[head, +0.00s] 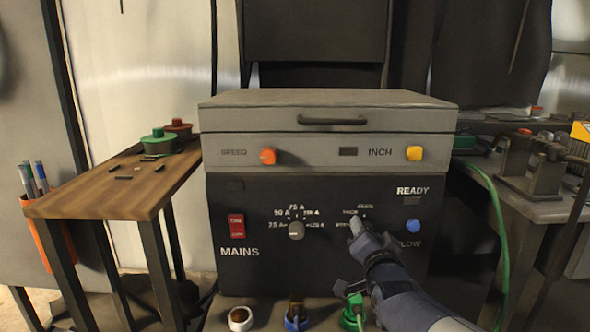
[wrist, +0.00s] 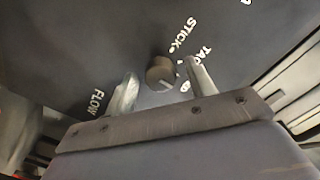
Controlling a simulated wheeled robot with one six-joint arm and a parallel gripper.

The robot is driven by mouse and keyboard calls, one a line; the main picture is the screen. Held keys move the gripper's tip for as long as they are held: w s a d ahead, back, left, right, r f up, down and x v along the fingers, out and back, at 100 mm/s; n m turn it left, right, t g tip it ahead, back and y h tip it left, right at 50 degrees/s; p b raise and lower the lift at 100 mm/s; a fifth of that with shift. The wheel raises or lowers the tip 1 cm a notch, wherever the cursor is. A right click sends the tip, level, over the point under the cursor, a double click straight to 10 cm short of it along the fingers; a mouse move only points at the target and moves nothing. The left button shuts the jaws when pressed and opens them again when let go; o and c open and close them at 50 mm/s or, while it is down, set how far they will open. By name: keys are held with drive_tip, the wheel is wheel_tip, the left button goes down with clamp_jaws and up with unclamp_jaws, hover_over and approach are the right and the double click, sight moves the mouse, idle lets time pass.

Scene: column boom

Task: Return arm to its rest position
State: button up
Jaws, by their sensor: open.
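My gripper (head: 358,228) is in front of the machine's dark front panel (head: 270,270), at the lower right, over the right-hand selector. In the wrist view my gripper (wrist: 160,80) is open, with one pale finger on each side of a dark round knob (wrist: 161,70). Whether the fingers touch the knob I cannot tell. The words STICK and FLOW show beside it. In the head view the gripper hides this knob. My arm reaches in from the bottom right.
The panel also has a red MAINS switch (head: 236,226), a grey knob (head: 297,229) and a blue button (head: 413,226). A wooden table (head: 95,195) stands left, a grey bench (head: 540,210) right. A green cable (head: 504,240) hangs right of my arm. Sockets sit below.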

drive_tip(key=shift+a+n+h+p, duration=0.15)
drive_tip(key=shift+n+h+p, duration=0.15)
drive_tip(key=shift+n+p, duration=7.45)
drive_tip(key=shift+n+b, duration=0.55)
drive_tip(key=shift+n, duration=0.1)
drive_tip(key=shift+s, duration=0.15)
